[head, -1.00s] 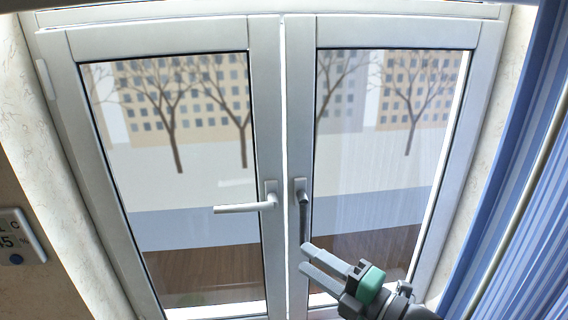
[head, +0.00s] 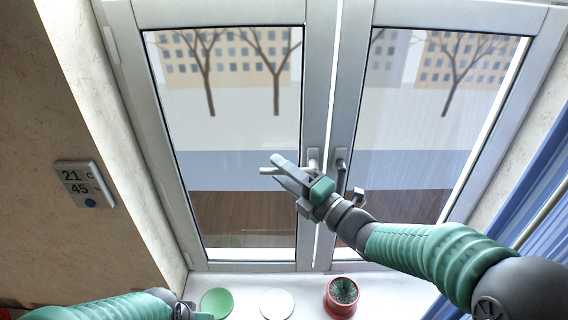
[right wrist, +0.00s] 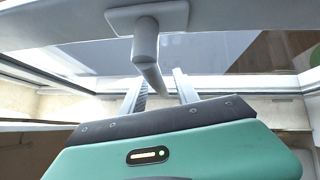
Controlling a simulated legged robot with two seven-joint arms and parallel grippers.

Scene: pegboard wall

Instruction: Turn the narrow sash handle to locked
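The window has two white sashes side by side. The left sash handle (head: 313,157) has its lever lying level and pointing left. The right sash handle (head: 341,160) has its lever pointing down, partly behind my right arm. I cannot tell surely which sash is the narrow one. My right gripper (head: 276,168) is at the left sash handle's lever, its fingers pointing left. In the right wrist view the lever (right wrist: 147,45) runs between the two spread fingers, with no clear grip on it. My left gripper (head: 186,312) is only partly in view at the bottom edge.
The white sill holds a green disc (head: 217,303), a white disc (head: 277,304) and a red pot (head: 342,297) with a cactus. A thermometer display (head: 84,184) hangs on the left wall. A blue curtain (head: 545,240) hangs at the right.

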